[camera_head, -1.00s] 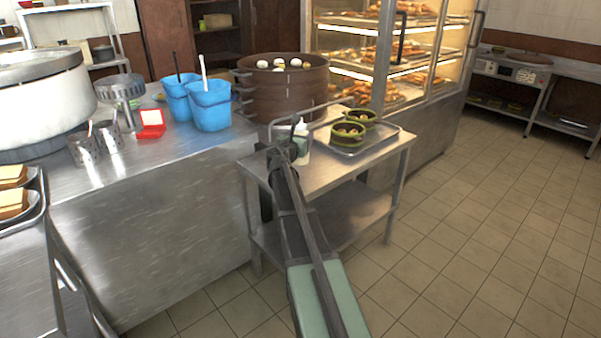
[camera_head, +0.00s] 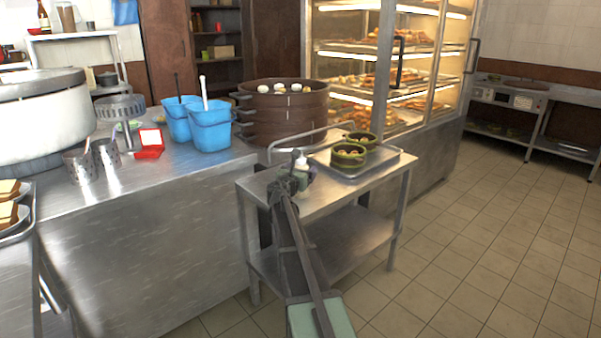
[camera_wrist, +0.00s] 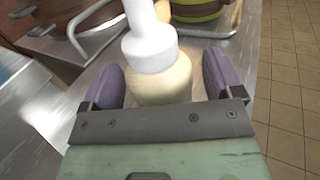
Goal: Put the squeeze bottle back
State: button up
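The squeeze bottle (camera_head: 302,171) has a white cap and pump-like top and a pale body. It is upright at the left part of the steel cart's top (camera_head: 322,195). In the wrist view the bottle (camera_wrist: 160,85) stands between the two purple finger pads of my gripper (camera_wrist: 161,85). A narrow gap shows on each side of it, so the fingers are open around it. The bottle's lower part is hidden behind my gripper body. In the head view my gripper (camera_head: 292,183) is small and partly covers the bottle.
A tray (camera_head: 398,164) with green bowls (camera_head: 348,156) sits on the cart, right of the bottle. A raised rail (camera_head: 283,143) runs at the cart's back. A brown steamer (camera_head: 285,115) and blue buckets (camera_head: 210,128) stand on the counter behind. Open tiled floor lies to the right.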

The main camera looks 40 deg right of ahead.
jog(key=v, duration=1.2)
jog(key=s+a+f+m+g+y, duration=0.3)
jog(key=s+a+f+m+y, duration=0.2)
jog(key=a, duration=0.6)
jog(key=s+a+f+m+g+y, duration=0.3)
jog(key=s+a+f+m+y, duration=0.2)
jog(key=s+a+m, duration=0.4)
jog(key=s+a+f+m+g+y, duration=0.2)
jog(key=s+a+f+m+y, duration=0.3)
jog(key=a+m, duration=0.4)
jog(key=s+a+f, duration=0.1)
jog(key=s+a, duration=0.1)
jog(key=a, duration=0.3)
jog(key=shift+s+a+f+m+g+y, duration=0.15)
jog(key=shift+s+f+m+g+y, duration=0.15)
jog(key=shift+s+m+g+y, duration=0.1)
